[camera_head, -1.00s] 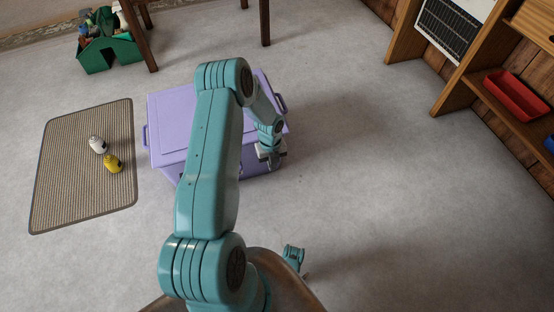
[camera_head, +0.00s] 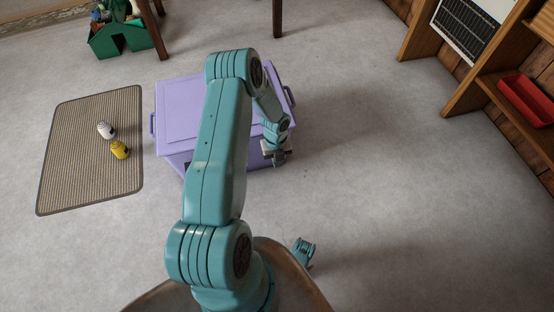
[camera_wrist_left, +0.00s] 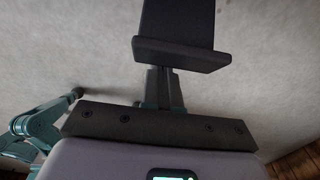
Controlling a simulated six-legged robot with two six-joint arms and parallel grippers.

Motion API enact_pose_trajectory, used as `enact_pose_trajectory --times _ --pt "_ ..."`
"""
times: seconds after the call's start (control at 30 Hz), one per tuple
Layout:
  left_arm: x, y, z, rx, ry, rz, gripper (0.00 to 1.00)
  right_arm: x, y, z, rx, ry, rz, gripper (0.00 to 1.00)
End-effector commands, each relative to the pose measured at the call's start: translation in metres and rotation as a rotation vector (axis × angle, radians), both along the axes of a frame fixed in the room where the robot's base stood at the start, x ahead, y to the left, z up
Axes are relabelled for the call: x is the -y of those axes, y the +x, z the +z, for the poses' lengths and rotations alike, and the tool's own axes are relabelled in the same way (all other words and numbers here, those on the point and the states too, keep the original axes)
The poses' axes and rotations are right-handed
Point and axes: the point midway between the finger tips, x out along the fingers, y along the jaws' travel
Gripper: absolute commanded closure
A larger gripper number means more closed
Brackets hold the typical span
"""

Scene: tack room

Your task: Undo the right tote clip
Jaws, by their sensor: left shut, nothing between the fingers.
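The lilac tote (camera_head: 180,105) stands on the floor with its lid down, partly covered by my left arm. A dark piece (camera_head: 187,164) shows on its front, left of the arm; I cannot tell whether it is a clip. The right clip cannot be made out; my arm and gripper cover part of that front side. My left gripper (camera_head: 278,154) is at the tote's front right corner, pointing down. I cannot tell whether it touches the tote. Its dark fingers (camera_wrist_left: 180,30) are shut and empty in the left wrist view. My right gripper is not in view.
A striped mat (camera_head: 75,165) with a white bottle (camera_head: 105,130) and a yellow bottle (camera_head: 120,149) lies left. A green caddy (camera_head: 120,38) stands at the back. Wooden shelving (camera_head: 470,90) with a red tray (camera_head: 527,98) is right. The floor right of the tote is clear.

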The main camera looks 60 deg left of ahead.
Motion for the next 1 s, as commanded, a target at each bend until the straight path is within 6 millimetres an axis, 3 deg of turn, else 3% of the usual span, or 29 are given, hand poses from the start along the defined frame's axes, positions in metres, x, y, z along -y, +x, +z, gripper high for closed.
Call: enact_pose_trajectory --times 0.67,1.0 --pt "0.0 0.002 0.0 0.0 0.0 0.001 1.0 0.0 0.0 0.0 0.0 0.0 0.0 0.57" --pt "-0.013 0.006 0.003 -0.001 0.0 0.0 1.0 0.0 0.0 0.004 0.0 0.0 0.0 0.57"
